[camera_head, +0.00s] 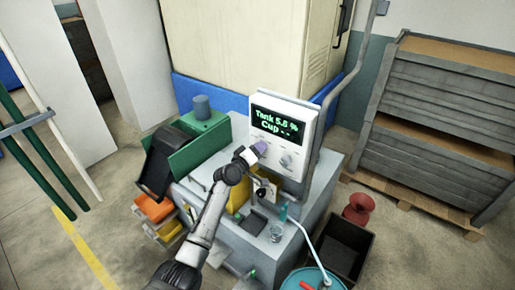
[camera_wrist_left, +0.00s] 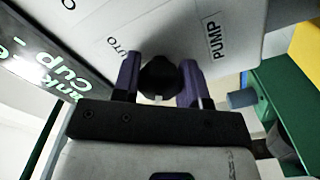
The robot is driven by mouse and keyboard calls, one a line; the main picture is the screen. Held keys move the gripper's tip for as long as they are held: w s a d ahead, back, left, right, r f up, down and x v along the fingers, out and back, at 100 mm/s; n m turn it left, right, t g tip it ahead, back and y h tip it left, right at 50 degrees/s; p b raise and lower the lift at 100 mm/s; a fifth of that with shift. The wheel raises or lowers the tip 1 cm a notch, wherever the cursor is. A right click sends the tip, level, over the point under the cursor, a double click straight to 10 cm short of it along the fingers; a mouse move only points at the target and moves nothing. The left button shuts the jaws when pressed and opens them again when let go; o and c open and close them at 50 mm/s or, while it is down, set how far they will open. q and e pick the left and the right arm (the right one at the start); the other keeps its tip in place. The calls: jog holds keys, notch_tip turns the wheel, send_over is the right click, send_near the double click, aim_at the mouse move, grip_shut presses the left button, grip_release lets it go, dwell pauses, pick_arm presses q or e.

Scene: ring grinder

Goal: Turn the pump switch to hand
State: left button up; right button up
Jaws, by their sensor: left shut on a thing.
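The white control panel (camera_head: 287,125) has a dark display reading "Tank 5.6 %" and "Cup --". In the left wrist view, the pump switch is a black round knob (camera_wrist_left: 159,75) near the printed word PUMP (camera_wrist_left: 213,40). My left gripper (camera_wrist_left: 160,86) is shut on this knob, one finger on each side. A partly hidden label ending in "UTO" (camera_wrist_left: 122,44) is beside it. The knob's pointer direction is hard to tell. My right gripper is not in view.
A second knob (camera_head: 286,161) is on the panel, right of my gripper. A green machine part (camera_head: 205,140) and orange bins (camera_head: 155,208) stand to the left. A blue drum (camera_head: 312,280) and dark crate (camera_head: 345,246) are at the lower right.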

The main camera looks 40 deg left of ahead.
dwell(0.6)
pick_arm(q)
jog(key=o, duration=0.9)
jog(key=s, duration=0.4)
jog(key=s+p, duration=0.1)
jog(key=s, duration=0.8)
jog(key=shift+s+d, duration=0.25)
jog(key=shift+s, duration=0.15)
